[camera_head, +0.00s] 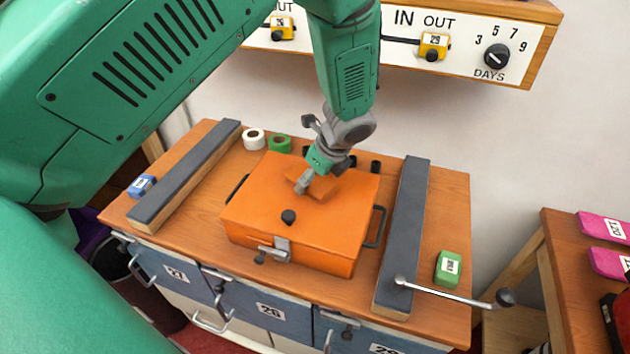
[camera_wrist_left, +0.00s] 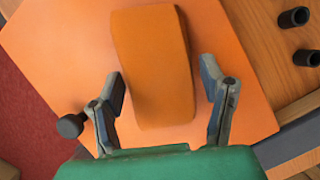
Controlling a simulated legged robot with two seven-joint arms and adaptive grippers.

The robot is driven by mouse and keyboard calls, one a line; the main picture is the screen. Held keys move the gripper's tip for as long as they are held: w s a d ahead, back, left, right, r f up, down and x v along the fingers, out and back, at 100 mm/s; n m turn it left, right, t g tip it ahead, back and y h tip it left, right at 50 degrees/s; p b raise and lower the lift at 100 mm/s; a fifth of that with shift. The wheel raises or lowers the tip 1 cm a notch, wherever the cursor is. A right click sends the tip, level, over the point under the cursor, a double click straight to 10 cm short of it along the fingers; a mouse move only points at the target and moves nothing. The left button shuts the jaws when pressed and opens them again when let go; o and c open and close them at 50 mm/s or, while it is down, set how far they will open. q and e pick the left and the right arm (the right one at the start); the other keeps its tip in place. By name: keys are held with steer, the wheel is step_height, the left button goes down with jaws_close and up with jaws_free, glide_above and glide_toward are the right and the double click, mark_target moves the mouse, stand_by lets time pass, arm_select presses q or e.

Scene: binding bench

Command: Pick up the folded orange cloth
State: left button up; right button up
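The folded orange cloth (camera_head: 322,189) lies on the lid of the orange box (camera_head: 250,213), partly hidden by my left gripper in the head view. In the left wrist view the cloth (camera_wrist_left: 152,60) is a rounded orange block, slightly darker than the lid. My left gripper (camera_head: 304,183) is over the cloth, pointing down at it. In the left wrist view its two fingers (camera_wrist_left: 162,82) are spread apart, one on each side of the cloth's near end. I see no finger clearly touching the cloth. My right gripper is in neither view.
The box has a black lid knob (camera_head: 289,216), a front latch (camera_head: 275,250) and side handles. Dark rails (camera_head: 190,174) (camera_head: 405,230) flank it. White tape (camera_head: 254,139), green tape (camera_head: 280,143) and black cylinders stand behind. A metal lever (camera_head: 450,292) crosses the bench's right front.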

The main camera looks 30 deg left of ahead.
arm_select(q)
steer(key=shift+a, duration=0.2)
steer(key=c, duration=0.4)
steer(key=shift+a+f, duration=0.1)
steer(key=shift+a, duration=0.1)
steer(key=shift+c, duration=0.5)
step_height(320, 180, up, 10)
steer(key=shift+d, duration=0.1)
steer(key=shift+c, duration=0.2)
steer(key=shift+o, duration=0.7)
